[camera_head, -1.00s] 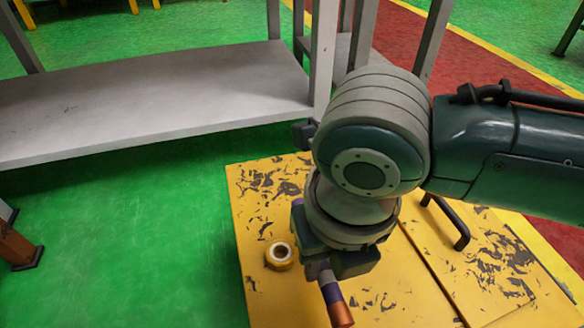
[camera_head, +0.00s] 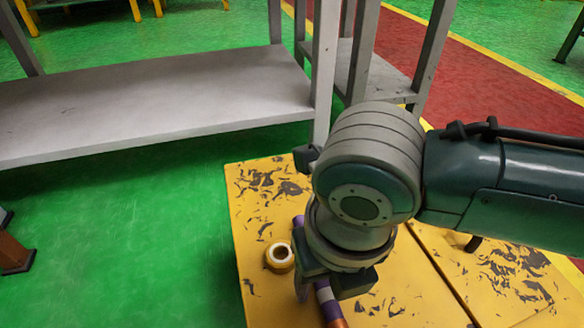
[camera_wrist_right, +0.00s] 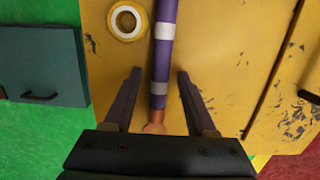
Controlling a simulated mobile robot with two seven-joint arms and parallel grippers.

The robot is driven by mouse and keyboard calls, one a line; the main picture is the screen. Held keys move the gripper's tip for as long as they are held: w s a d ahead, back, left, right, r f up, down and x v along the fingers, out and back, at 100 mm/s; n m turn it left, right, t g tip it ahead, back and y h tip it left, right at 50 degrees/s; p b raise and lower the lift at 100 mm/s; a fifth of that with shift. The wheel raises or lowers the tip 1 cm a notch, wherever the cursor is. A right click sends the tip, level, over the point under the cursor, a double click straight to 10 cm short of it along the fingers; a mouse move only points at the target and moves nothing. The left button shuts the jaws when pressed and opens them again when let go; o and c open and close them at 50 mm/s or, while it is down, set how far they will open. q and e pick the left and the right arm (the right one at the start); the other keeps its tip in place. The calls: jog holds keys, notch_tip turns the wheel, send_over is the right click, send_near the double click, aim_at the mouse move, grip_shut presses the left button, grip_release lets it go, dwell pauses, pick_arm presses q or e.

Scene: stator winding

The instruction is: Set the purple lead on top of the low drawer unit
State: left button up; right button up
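The purple lead (camera_wrist_right: 165,45), a rod with pale bands and a copper end, appears to lie on the worn yellow top of the low unit (camera_wrist_right: 215,70). In the head view the lead (camera_head: 324,294) is partly hidden by my right gripper (camera_head: 302,285). In the right wrist view my right gripper (camera_wrist_right: 159,80) is open, with its fingers on either side of the lead and a gap on both sides. My left gripper is not in view.
A yellow-and-white ring-shaped roll (camera_head: 280,257) stands on the yellow top, close left of the lead; it also shows in the wrist view (camera_wrist_right: 127,22). A grey shelf table (camera_head: 150,100) stands behind. A blue-grey panel with a handle (camera_wrist_right: 45,65) is at the left.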

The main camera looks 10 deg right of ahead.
aim_at(329, 298)
notch_tip(329, 298, up, 12)
jog(key=s+p, duration=0.1)
jog(key=p, duration=0.8)
jog(key=s+a+r+m+y, duration=0.2)
jog(key=s+a+m, duration=0.25)
jog(key=m, duration=0.25)
jog(key=s+d+r+m+t+h, duration=0.1)
jog(key=s+d+m, duration=0.2)
jog(key=d+m, duration=0.4)
jog(key=s+d+r+m+t, duration=0.1)
jog(key=s+d+m, duration=0.2)
jog(key=m, duration=1.7)
jog(key=d, duration=0.4)
jog(key=shift+s+r+h, duration=0.2)
jog(key=shift+s+h, duration=0.15)
jog(key=shift+h, duration=0.05)
